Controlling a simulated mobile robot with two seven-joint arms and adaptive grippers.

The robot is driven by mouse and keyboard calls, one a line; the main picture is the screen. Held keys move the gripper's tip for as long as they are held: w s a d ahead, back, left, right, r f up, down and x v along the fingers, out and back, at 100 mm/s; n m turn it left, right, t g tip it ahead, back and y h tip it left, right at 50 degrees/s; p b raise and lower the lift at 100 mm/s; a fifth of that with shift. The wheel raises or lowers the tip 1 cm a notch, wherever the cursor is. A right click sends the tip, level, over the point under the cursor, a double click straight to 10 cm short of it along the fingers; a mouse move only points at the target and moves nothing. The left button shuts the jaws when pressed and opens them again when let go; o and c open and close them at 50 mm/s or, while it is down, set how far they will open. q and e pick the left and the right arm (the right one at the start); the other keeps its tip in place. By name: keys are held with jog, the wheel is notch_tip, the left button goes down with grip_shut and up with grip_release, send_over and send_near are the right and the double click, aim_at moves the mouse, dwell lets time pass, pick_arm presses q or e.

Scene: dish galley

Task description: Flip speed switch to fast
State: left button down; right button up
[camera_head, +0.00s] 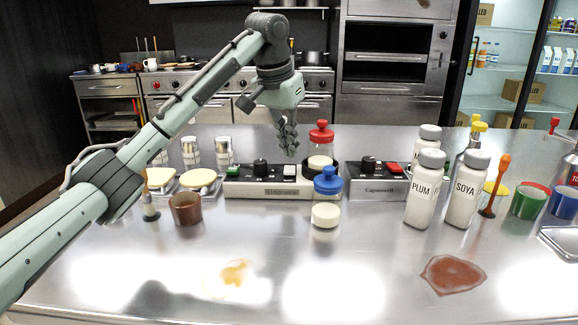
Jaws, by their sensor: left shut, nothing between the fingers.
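My left arm reaches in from the left, and its gripper (288,145) points down with its fingers together and empty. In the picture the fingertips are just above the right end of a metal control box (262,190). This box has a green button (232,170), a black knob (260,166) and a pale switch (290,170). A second control box (376,190) to the right has a black knob (368,164) and a red switch (394,167). Which one is the speed switch, and any switch marking, is too small to read. My right gripper is not in view.
Plum (424,192) and soya (464,198) bottles stand at the right. A brown cup (185,209) is left. The front counter is mostly clear, with a red spill (453,274).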

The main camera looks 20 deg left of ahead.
aim_at(289, 166)
pick_arm(q)
jog(key=shift+r, duration=2.45)
